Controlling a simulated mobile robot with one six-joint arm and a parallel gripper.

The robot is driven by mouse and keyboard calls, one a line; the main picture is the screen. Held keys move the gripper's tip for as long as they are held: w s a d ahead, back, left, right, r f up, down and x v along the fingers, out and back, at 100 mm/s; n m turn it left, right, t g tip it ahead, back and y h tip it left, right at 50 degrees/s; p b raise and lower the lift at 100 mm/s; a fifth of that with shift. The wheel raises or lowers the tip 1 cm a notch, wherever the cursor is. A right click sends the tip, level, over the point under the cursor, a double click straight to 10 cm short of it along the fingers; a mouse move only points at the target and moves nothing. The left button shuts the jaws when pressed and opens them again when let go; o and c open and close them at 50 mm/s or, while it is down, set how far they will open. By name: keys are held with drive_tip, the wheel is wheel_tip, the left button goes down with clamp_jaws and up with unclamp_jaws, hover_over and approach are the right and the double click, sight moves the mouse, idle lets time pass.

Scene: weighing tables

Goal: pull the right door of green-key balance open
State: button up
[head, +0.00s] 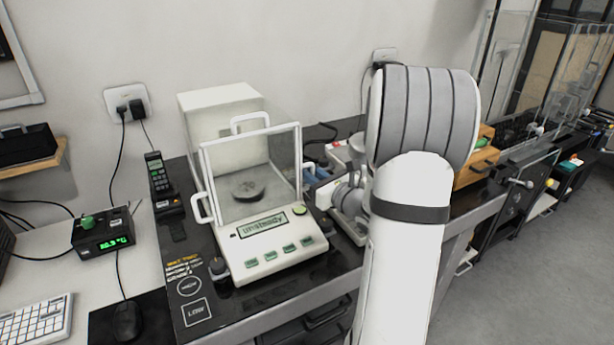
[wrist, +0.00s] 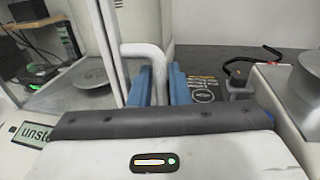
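The green-key balance (head: 270,243) stands on the black-topped table, with a glass shield and a round pan (head: 248,186) inside. Its display reads "unsteady". The shield has white handles on top and at the left. In the wrist view, the white handle of the right door (wrist: 143,48) stands between the two blue fingers of my gripper (wrist: 160,84). The fingers are close together, one on each side of the handle's upright part, and look shut on it. In the head view my arm hides most of my gripper. The right door looks closed, but I see it only edge-on.
To the left are a small box with a green readout (head: 103,236), a handset (head: 157,173), a keyboard and a mouse. A grey-white device (head: 349,200) stands right of the balance, close to my arm. A wooden box (head: 476,165) is farther right.

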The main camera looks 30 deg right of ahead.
drive_tip(key=shift+c, duration=0.4)
clamp_jaws()
drive_tip(key=x, duration=0.2)
drive_tip(key=b+x, duration=0.1)
drive_tip(key=x, duration=0.1)
drive_tip(key=shift+w+d, duration=0.2)
drive_tip(key=shift+d, duration=0.15)
drive_tip(key=shift+o, duration=0.4)
unclamp_jaws()
